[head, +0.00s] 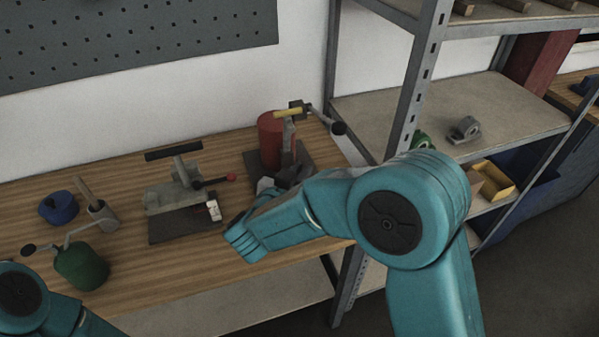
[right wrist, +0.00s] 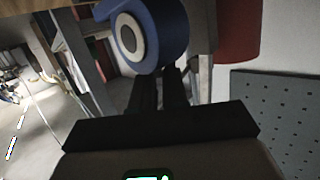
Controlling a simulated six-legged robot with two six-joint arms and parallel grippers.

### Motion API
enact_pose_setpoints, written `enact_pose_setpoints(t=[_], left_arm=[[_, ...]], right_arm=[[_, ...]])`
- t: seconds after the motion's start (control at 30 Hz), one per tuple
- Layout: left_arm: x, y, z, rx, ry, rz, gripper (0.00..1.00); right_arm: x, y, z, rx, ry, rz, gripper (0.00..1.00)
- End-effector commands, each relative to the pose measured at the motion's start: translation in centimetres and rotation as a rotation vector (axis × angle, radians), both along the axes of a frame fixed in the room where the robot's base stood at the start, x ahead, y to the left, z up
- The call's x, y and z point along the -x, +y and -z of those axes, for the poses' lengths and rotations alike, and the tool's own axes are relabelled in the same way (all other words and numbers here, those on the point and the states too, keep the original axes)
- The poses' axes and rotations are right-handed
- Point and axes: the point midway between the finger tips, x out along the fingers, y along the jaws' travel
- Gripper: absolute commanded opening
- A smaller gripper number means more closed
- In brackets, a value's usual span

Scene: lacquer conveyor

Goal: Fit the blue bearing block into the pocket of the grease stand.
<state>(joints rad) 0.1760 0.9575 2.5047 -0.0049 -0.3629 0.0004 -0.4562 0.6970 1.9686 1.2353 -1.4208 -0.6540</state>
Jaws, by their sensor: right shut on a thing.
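The blue bearing block (right wrist: 172,22), with a pale ring around a grey centre, is in the fingers of my right gripper (right wrist: 164,84) in the right wrist view. In the head view my right arm bends over the front of the bench, and its forearm hides the fingers and the block. What looks like the grease stand, a red canister (head: 271,139) with a dark base plate (head: 254,161), stands at the bench's right end. Grey parts show at its foot; I cannot make out the pocket. My left gripper is not in view; part of my left arm shows at lower left.
A grey fixture (head: 164,196) with a red-knobbed lever stands mid-bench. A blue round thing (head: 57,208), a mallet (head: 101,213) and a green can (head: 80,268) are at left. A metal shelf post (head: 413,90) rises right of the bench.

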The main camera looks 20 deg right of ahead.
Motion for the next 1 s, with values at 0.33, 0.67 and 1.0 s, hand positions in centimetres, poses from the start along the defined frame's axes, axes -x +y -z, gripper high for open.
enact_pose_setpoints(t=[0.33,0.67,1.0], left_arm=[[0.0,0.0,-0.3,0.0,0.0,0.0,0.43],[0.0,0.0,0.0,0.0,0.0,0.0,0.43],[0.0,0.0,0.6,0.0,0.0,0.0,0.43]], right_arm=[[0.0,0.0,-0.1,0.001,-0.002,0.0,0.0],[0.0,0.0,0.3,0.001,-0.002,0.0,0.0],[0.0,0.0,1.2,0.001,-0.002,0.0,0.0]])
